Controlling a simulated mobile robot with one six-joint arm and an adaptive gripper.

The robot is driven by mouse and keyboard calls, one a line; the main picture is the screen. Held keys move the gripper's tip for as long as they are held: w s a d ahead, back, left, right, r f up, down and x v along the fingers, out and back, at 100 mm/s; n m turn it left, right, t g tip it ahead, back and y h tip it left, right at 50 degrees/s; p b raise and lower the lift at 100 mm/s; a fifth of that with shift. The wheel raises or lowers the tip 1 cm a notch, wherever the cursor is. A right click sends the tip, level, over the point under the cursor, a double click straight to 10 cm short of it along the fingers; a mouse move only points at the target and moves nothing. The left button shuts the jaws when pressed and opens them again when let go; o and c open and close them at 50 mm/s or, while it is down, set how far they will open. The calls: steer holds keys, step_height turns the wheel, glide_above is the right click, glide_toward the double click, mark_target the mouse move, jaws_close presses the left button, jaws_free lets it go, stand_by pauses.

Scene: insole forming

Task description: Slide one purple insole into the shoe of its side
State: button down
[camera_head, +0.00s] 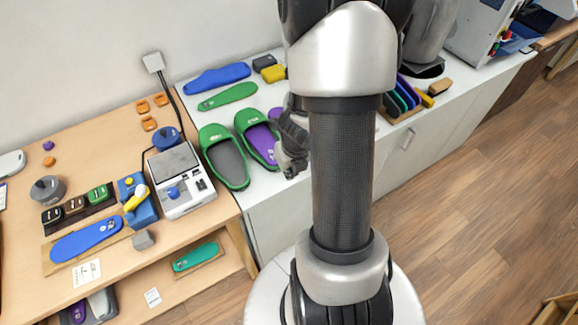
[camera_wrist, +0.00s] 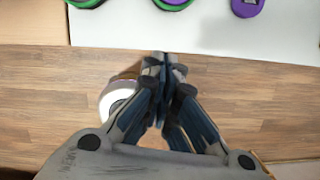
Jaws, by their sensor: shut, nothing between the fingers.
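Two green shoes stand side by side on the white counter. The left shoe (camera_head: 223,156) has a grey inside. The right shoe (camera_head: 243,126) has a purple insole (camera_head: 262,143) lying inside it. Another purple insole (camera_head: 275,113) lies on the counter to the right, mostly hidden by my arm; its end shows at the top of the wrist view (camera_wrist: 247,7). My gripper (camera_head: 291,171) is shut and empty, just off the counter's front edge, near the right shoe. In the wrist view my gripper's fingertips (camera_wrist: 164,62) meet above the floor, with the shoe ends above them.
A blue insole (camera_head: 217,77) and a green insole (camera_head: 228,96) lie behind the shoes. A scale (camera_head: 181,181) stands on the wooden table (camera_head: 115,122) to the left. A rack of coloured pieces (camera_head: 403,96) stands right of my arm.

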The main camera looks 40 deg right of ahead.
steer(key=b+x, duration=0.5)
steer(key=x, duration=0.3)
steer(key=shift+b, duration=0.4)
steer(key=w+p, duration=0.1)
steer(key=w+d+p, duration=0.1)
steer(key=shift+w+d+r+p, duration=0.1)
steer(key=shift+w+r+p, duration=0.1)
steer(key=shift+w+p, duration=0.2)
steer(key=shift+w+d+f, duration=0.15)
steer(key=shift+w+d, duration=0.05)
steer(key=shift+w, duration=0.2)
steer(key=shift+w+p, duration=0.1)
steer(key=shift+p, duration=0.2)
steer(key=shift+w+d+p, duration=0.3)
steer(key=shift+w+p, duration=0.35)
steer(key=shift+p, duration=0.05)
steer(key=shift+w+d, duration=0.2)
steer(key=shift+w, duration=0.25)
steer(key=shift+s+a, duration=0.1)
steer(key=shift+s, duration=0.05)
